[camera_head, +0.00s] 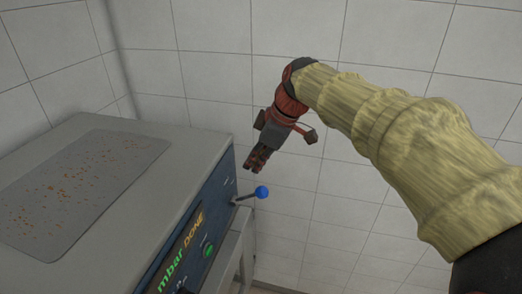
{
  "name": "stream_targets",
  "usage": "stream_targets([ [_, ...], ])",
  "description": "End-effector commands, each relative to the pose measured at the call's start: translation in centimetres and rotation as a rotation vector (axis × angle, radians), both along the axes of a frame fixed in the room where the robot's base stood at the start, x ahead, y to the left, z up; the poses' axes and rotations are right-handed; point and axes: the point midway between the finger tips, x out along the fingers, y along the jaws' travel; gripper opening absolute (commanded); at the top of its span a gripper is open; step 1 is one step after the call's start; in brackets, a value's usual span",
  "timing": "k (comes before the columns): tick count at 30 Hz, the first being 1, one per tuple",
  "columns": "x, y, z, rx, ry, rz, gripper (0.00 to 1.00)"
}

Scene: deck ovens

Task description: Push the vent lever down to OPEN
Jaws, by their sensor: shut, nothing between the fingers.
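The vent lever (262,192) is a short dark rod with a blue ball at its end. It sticks out to the right from the dark blue front panel (205,235) of a grey machine. My gripper (252,168) is shut and empty. It points down and appears just above the lever in the picture, with a small gap between fingertips and ball. I cannot tell whether the fingers are directly over the ball in depth. Lettering near the lever is too small to read.
The grey machine (110,125) fills the left, with a speckled dark mat (70,185) on top. Its panel shows "mbar DONE" and a green knob (208,249). A tiled wall (210,60) stands behind. Space right of the lever looks clear below my arm.

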Motion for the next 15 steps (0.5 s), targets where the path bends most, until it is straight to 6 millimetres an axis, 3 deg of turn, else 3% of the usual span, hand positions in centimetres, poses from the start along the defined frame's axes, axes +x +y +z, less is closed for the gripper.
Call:
stream_targets([
  [3, 0.5, 0.8, -2.0, 0.0, 0.004, 0.001, 0.0],
  [6, 0.5, 0.0, -3.4, 0.0, 0.003, -0.002, 0.0],
  [15, 0.6, -0.8, -5.4, 0.0, -0.001, -0.001, 0.0],
])
